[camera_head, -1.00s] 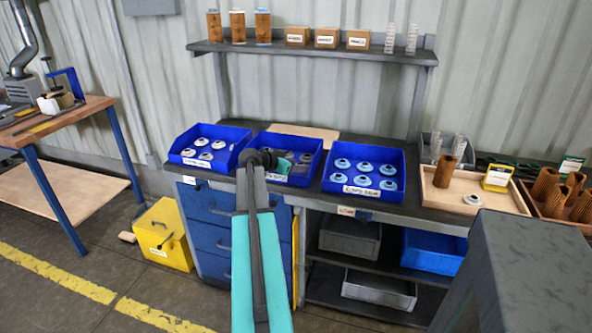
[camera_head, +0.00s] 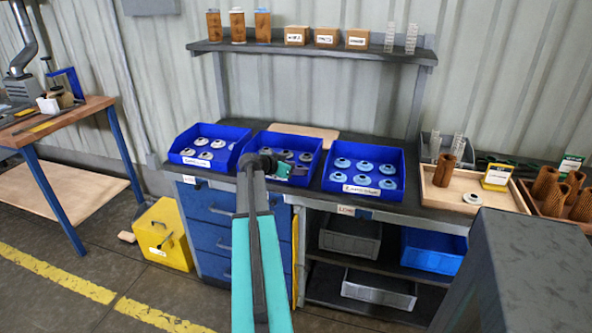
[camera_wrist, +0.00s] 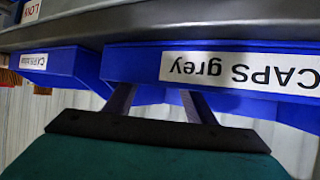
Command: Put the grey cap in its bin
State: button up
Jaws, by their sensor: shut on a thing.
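The grey-cap bin (camera_head: 258,157) is the middle of three blue bins on the bench and holds several grey caps (camera_head: 306,157). In the wrist view its front label (camera_wrist: 240,72) reads "CAPS grey", upside down. My gripper (camera_head: 302,170) is at this bin's front wall, near its right side. In the wrist view the fingers (camera_wrist: 158,100) pass behind the front wall, so their tips are hidden. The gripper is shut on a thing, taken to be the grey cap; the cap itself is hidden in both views.
The left bin (camera_head: 181,158) holds several pale caps; the right bin (camera_head: 335,185) holds several blue caps. A wooden tray (camera_head: 440,198) at right carries a brown cartridge (camera_head: 444,170) and a pale cap (camera_head: 472,198). A shelf (camera_head: 330,50) runs above.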

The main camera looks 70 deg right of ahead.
jog(key=shift+s+a+f+b, duration=0.15)
jog(key=shift+f+b, duration=0.1)
jog(key=shift+f, duration=0.25)
jog(key=shift+a+f+b, duration=0.1)
jog(key=shift+f+b, duration=0.1)
jog(key=shift+f, duration=0.3)
jog(key=o, duration=0.7)
jog(key=shift+o, duration=0.2)
jog(key=shift+r+p, duration=0.25)
jog(key=shift+p, duration=0.15)
jog(key=shift+r+p, duration=0.45)
jog(key=shift+p, duration=0.2)
jog(key=b+v, duration=0.1)
jog(key=v, duration=1.1)
jog(key=shift+d+r, duration=0.2)
jog(key=shift+d, duration=0.05)
jog(key=shift+w, duration=0.25)
